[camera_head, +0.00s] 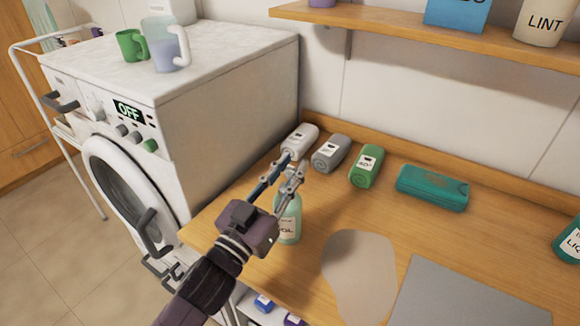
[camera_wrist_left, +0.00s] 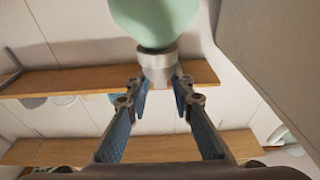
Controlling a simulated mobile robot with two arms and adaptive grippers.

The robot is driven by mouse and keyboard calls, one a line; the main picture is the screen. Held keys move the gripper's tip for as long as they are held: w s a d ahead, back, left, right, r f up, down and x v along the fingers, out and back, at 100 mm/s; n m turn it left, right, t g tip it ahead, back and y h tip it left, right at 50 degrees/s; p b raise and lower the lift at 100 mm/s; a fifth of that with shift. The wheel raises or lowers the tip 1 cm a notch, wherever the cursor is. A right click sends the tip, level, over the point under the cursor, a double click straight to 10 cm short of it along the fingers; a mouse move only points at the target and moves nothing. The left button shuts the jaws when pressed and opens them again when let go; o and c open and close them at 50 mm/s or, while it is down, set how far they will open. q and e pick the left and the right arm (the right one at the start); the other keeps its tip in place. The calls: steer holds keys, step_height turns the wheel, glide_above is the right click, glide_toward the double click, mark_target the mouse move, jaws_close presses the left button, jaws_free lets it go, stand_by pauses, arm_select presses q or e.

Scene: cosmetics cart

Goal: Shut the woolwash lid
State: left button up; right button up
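A pale green bottle (camera_head: 289,224) with a label ending in "OL", likely the woolwash, stands on the wooden counter (camera_head: 470,235). My left gripper (camera_head: 292,165) partly covers its upper part in the head view. In the left wrist view the bottle's rounded pale green body (camera_wrist_left: 155,20) is at the top, with a grey cap or neck (camera_wrist_left: 158,68) pointing down the picture. My left gripper's two fingers (camera_wrist_left: 159,88) are apart, their tips close to either side of the grey part. I cannot tell whether they touch it, or how the lid is set. My right gripper is out of view.
White (camera_head: 300,139), grey (camera_head: 331,152) and green (camera_head: 366,166) containers and a teal case (camera_head: 432,188) line the counter's back. A grey mat (camera_head: 465,296) and a beige patch (camera_head: 359,270) lie right of the bottle. The washing machine (camera_head: 225,115) stands left; a shelf (camera_head: 420,28) hangs above.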

arm_select(q)
steer(key=shift+r, duration=0.1)
steer(key=v, duration=1.2)
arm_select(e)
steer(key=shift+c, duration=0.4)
